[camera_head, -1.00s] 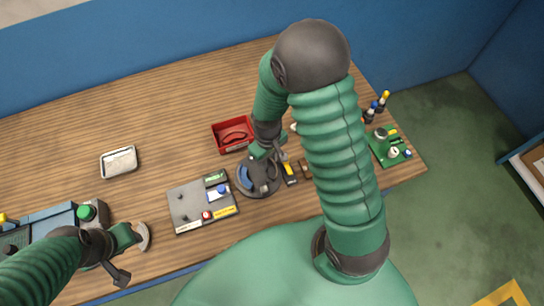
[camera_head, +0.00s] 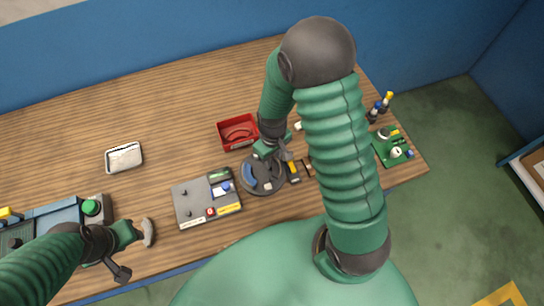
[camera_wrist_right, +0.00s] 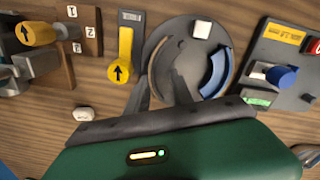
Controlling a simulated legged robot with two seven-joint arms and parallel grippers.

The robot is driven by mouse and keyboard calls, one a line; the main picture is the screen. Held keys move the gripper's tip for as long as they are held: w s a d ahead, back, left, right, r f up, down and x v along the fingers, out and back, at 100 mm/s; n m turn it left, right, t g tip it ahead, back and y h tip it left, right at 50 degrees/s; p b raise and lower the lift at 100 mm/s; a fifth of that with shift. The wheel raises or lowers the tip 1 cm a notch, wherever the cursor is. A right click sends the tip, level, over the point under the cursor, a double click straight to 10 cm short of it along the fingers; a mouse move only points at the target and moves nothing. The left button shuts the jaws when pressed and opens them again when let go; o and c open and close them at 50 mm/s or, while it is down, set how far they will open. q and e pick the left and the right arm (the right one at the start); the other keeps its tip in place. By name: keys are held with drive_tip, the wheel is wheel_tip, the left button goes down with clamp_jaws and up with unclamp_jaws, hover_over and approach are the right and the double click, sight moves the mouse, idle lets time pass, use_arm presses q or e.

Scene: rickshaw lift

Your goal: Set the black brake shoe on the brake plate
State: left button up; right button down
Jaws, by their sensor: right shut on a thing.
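The round dark grey brake plate (camera_head: 264,186) lies flat on the bench; it also shows in the right wrist view (camera_wrist_right: 208,27). A blue curved shoe (camera_wrist_right: 216,73) sits on its right side in that view. My right gripper (camera_wrist_right: 163,82) is over the plate, shut on a dark piece, seemingly the black brake shoe (camera_wrist_right: 160,58), at the plate's left side. Its shape is hard to separate from the plate, and I cannot tell whether it touches. My left gripper (camera_head: 137,232) is by a grey curved piece (camera_head: 149,232) at the bench front; its grip is unclear.
A red bin (camera_head: 223,143) holding a curved reddish piece stands behind the plate. A grey board with knobs (camera_head: 190,205) lies left of the plate. A white tray (camera_head: 124,158) stands further left.

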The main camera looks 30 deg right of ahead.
use_arm(q)
drive_tip(key=shift+d+r, duration=0.1)
drive_tip(key=shift+r, duration=0.05)
drive_tip(key=shift+d, duration=0.3)
use_arm(e)
drive_tip(key=shift+d, duration=0.3)
use_arm(q)
drive_tip(key=shift+a, duration=0.15)
use_arm(e)
drive_tip(key=shift+a, duration=0.2)
drive_tip(key=shift+a+f, duration=0.2)
drive_tip(key=shift+a, duration=0.1)
drive_tip(key=shift+d, duration=0.15)
drive_tip(key=shift+f, duration=0.15)
drive_tip(key=c, duration=1)
unclamp_jaws()
drive_tip(key=shift+c, duration=0.2)
